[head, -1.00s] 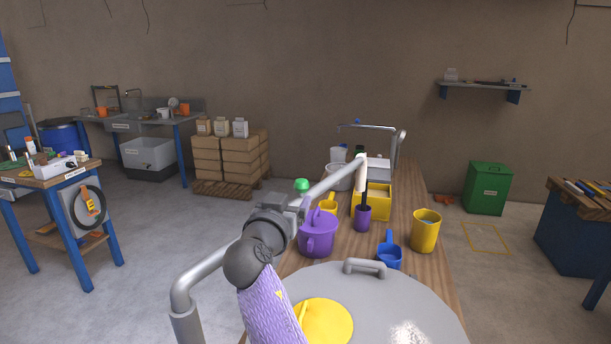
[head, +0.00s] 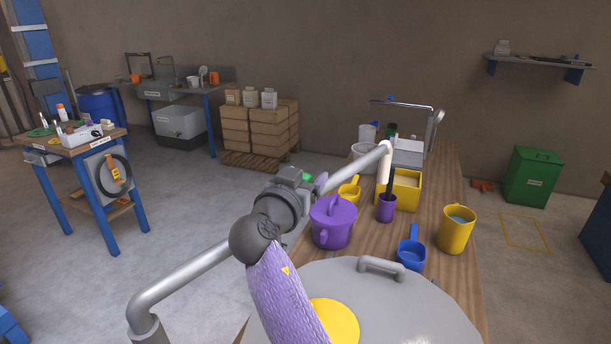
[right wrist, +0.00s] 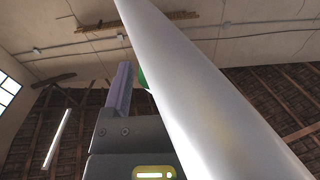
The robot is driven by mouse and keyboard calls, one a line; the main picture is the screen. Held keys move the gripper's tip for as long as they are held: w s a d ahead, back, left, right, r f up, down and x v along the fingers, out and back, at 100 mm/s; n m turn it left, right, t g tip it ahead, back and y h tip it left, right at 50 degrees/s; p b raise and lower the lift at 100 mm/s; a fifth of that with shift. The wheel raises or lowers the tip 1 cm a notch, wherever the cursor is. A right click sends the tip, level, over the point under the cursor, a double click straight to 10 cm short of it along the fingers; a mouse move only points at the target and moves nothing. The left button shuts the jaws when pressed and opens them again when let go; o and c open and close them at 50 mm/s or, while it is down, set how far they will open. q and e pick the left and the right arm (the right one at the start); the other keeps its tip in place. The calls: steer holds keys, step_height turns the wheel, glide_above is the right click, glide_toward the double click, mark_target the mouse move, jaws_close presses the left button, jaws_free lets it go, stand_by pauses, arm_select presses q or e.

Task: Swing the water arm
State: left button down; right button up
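The water arm (head: 205,272) is a long grey pipe. It rises from a bend at the lower left, passes behind my right gripper, and ends in a white downturned spout (head: 384,165) beside the yellow box. My right gripper (head: 315,183) is at the middle of the pipe, near a green knob (head: 307,178). In the right wrist view the pipe (right wrist: 205,85) runs diagonally close in front of the camera, with one lilac finger to its left. The other finger is hidden, so its grip cannot be told. My left gripper is out of view.
Below the pipe, the wooden bench (head: 440,185) holds a purple lidded pot (head: 333,225), a yellow box (head: 411,192), a purple cup (head: 386,209), a blue scoop (head: 410,254) and a yellow jug (head: 456,230). A large grey lid (head: 420,310) is in front.

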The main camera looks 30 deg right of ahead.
jaws_close()
stand_by(1.1)
